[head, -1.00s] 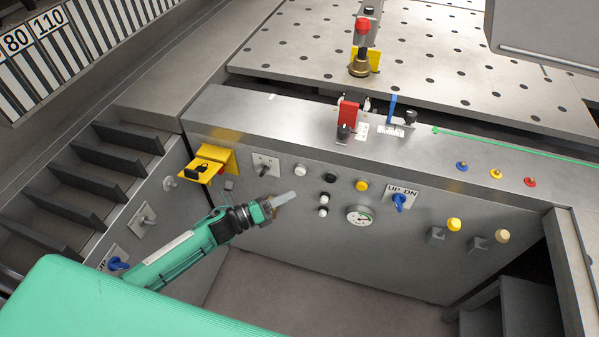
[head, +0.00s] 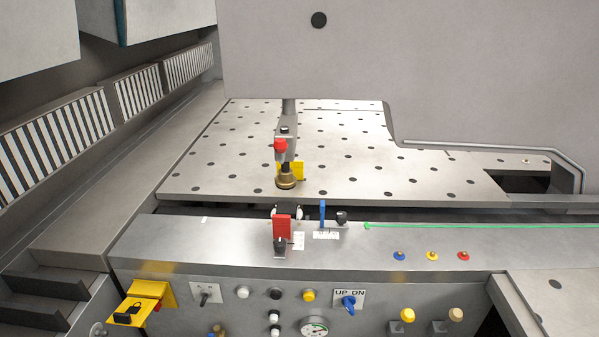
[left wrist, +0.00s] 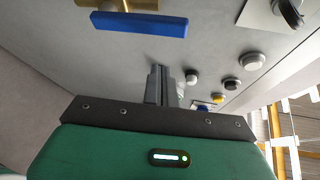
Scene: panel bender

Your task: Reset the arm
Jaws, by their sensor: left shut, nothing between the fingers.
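My left gripper (left wrist: 160,75) shows only in the left wrist view. Its fingers are together with nothing between them, and they point at the grey control panel (left wrist: 60,35). In that view a blue lever on a brass fitting (left wrist: 138,23) lies just left of and above the fingertips, and I see no contact. The same panel (head: 210,320) crosses the bottom of the head view. There a small blue and brass part (head: 217,331) is cut off by the lower edge. My left arm is outside the head view. My right gripper is in neither view.
The panel carries a yellow lockout bracket (head: 150,293), several buttons, a blue UP/DN switch (head: 348,302) and a gauge (head: 314,327). A red block (head: 282,226) and a blue lever (head: 322,213) stand on the ledge. A perforated table (head: 360,165) lies behind.

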